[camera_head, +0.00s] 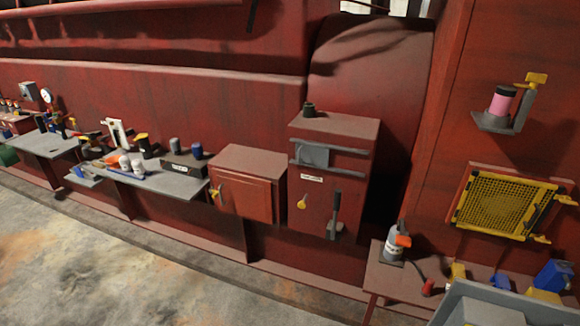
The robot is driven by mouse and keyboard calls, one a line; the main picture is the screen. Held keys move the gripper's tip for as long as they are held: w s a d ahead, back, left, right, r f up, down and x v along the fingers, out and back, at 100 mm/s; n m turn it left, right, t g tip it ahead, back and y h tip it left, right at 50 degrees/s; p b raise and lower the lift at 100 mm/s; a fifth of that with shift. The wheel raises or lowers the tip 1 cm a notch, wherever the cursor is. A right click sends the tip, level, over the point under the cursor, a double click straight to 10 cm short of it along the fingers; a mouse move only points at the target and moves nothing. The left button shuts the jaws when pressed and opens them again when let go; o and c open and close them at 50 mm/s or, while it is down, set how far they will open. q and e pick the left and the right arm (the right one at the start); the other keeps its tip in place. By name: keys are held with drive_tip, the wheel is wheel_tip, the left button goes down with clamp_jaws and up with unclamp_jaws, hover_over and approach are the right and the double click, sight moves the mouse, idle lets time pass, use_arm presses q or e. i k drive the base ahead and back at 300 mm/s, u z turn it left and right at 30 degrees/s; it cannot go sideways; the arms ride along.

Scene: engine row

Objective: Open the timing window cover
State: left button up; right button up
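A tall red box (330,200) stands against the engine wall, right of the middle. Near its top a grey plate (312,155) sits between two horizontal rails and looks like the timing window cover; I cannot tell for certain. The plate fills the left part of the space between the rails. Below it are a small white label (312,178), too small to read, a yellow knob (302,202) and a black lever (335,210). Neither of my grippers shows in this view.
A closed red cabinet (246,185) stands left of the box. A grey shelf (175,185) with bottles and tools is further left. A yellow mesh panel (495,205) and a cluttered red bench (395,280) are at right. The floor (130,270) in front is clear.

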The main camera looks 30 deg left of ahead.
sight(304, 153)
drive_tip(key=k, duration=0.2)
drive_tip(key=u, duration=0.8)
